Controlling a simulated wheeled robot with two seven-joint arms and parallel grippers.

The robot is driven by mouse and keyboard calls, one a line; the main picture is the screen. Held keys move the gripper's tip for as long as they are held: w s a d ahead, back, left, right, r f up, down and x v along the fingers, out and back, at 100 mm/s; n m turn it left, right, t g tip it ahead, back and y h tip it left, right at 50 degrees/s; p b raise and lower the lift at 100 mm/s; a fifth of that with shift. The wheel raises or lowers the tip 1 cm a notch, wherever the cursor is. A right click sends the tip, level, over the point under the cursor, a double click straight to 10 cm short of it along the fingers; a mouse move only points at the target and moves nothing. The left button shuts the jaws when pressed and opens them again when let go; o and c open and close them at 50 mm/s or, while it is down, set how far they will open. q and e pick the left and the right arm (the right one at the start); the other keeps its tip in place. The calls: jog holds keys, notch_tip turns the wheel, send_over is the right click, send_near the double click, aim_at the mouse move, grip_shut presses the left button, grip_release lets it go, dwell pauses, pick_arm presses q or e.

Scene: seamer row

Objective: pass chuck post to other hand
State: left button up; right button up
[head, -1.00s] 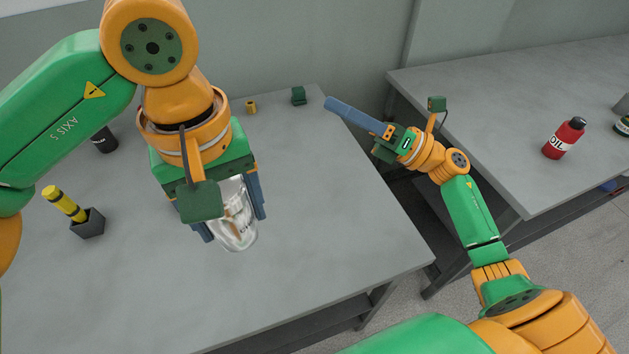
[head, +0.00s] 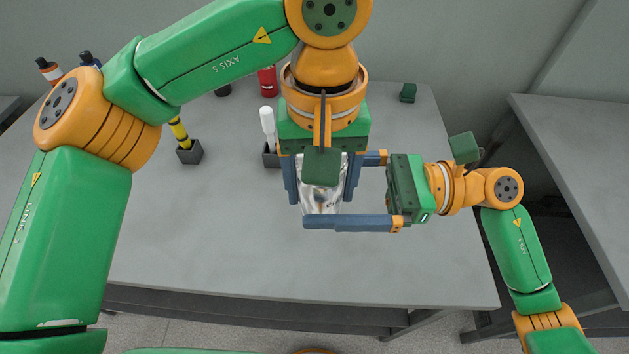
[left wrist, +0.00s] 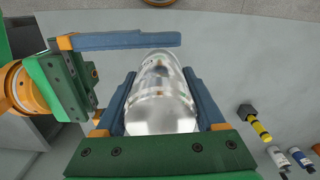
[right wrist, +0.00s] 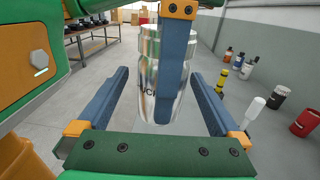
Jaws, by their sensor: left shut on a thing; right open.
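The chuck post is a shiny metallic cylinder (head: 322,203) held upright above the table. My left gripper (head: 321,192) points down from above and is shut on it, with a blue finger on either side. The post also shows between those fingers in the left wrist view (left wrist: 160,95). My right gripper (right wrist: 160,76) comes in from the right and is open, with its fingers on either side of the post and gaps to it in the right wrist view. One left finger covers part of the post (right wrist: 149,92) there. The post's lower end is partly hidden in the head view.
The grey table (head: 230,240) below is clear in front. Behind stand a dark holder (head: 190,153) with a yellow-black tool, another with a white-handled tool (head: 267,120), a red container (head: 268,80) and a green block (head: 408,92). Another table (head: 590,150) stands at right.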

jog(key=shift+a, duration=0.95)
